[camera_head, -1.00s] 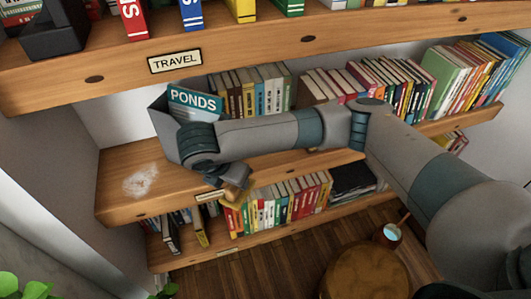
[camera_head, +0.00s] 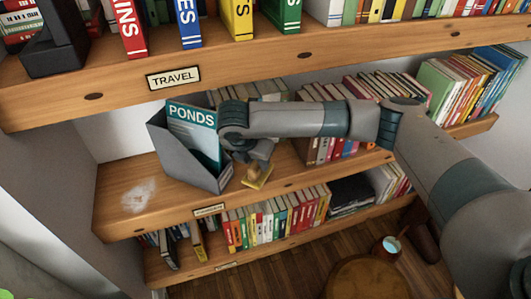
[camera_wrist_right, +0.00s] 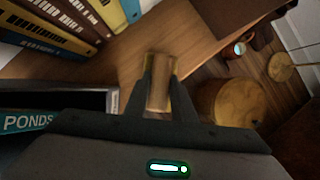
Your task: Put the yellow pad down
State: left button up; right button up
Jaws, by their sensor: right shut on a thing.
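The yellow pad (camera_head: 258,179) is at my right gripper (camera_head: 246,168), by the front edge of the middle shelf (camera_head: 115,218). In the right wrist view my right gripper (camera_wrist_right: 160,83) is shut on a tan-yellow block (camera_wrist_right: 159,92), which appears to be the pad or its grip. In the head view the pad is tilted and is close over the shelf; I cannot tell whether it touches the wood. My left gripper is not in view.
A grey holder (camera_head: 185,165) with a PONDS book (camera_head: 193,128) stands left of the gripper. A pale dusty patch (camera_head: 138,196) marks the shelf's left end, which is clear. Books (camera_head: 275,222) fill the lower shelf. A round stool (camera_head: 367,277) stands below.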

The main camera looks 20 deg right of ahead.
jog(key=shift+w+d, duration=0.2)
jog(key=shift+w, duration=0.1)
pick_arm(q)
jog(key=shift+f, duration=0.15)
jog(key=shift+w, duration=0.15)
pick_arm(e)
jog(key=shift+w+d, duration=0.4)
jog(key=w+d, duration=0.2)
jog(key=shift+w+d, duration=0.3)
jog(key=shift+s+a+f, duration=0.1)
jog(key=shift+f, duration=0.6)
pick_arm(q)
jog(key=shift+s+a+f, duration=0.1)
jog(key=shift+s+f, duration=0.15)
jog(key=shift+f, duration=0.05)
